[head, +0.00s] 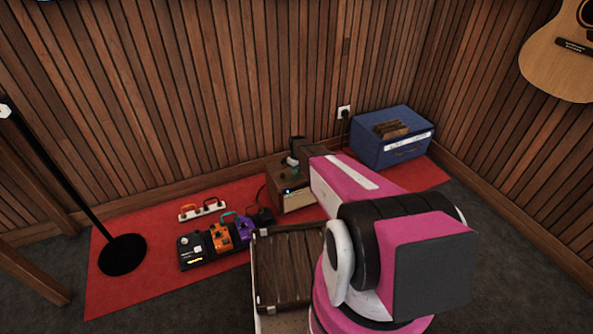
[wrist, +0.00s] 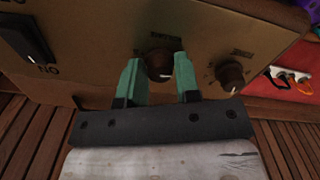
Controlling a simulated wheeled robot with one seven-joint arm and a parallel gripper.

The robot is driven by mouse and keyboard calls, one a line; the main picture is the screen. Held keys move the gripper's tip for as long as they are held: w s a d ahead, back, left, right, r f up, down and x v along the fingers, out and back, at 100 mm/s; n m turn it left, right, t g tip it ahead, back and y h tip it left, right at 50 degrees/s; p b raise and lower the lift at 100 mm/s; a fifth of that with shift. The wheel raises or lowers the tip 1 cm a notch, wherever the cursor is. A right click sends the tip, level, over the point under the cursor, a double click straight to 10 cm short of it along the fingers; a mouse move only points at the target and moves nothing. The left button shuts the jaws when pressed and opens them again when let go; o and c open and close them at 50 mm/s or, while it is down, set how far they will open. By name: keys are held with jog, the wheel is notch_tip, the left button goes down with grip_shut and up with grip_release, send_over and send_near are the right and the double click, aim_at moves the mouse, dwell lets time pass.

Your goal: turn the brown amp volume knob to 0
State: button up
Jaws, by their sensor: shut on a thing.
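The brown amp (head: 289,196) stands on the red rug near the back wall, partly hidden behind my arm. In the wrist view its tan panel (wrist: 95,50) fills the upper part. A brown knob (wrist: 159,63) with a light mark sits between the two green fingers of my gripper (wrist: 158,78), which is shut on it. A second brown knob (wrist: 230,76) is to the right, apart from the fingers. A black switch (wrist: 25,40) is at the far left. The panel lettering is too blurred to tell which knob is the volume. In the head view, my gripper (head: 293,160) is small above the amp's top.
A blue amp (head: 392,137) stands at the right by the wall. Several pedals (head: 215,241) and a power strip (head: 202,209) lie left of the brown amp. A dark wooden case (head: 285,268) is in front. A black stand (head: 122,254) is at the left. An acoustic guitar (head: 558,59) hangs at the upper right.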

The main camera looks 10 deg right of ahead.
dwell(0.4)
jog(key=o, duration=0.9)
notch_tip(320, 180, up, 11)
jog(key=shift+s, duration=0.1)
jog(key=s+r+m, duration=0.2)
jog(key=s+r, duration=0.4)
jog(key=s, duration=0.4)
jog(key=s+r+m, duration=0.3)
jog(key=s+r, duration=0.4)
jog(key=s, duration=0.4)
jog(key=s+r+m, duration=0.2)
jog(key=s+r, duration=0.4)
jog(key=s, duration=0.5)
jog(key=shift+r+m, duration=0.2)
jog(key=shift+m, duration=0.1)
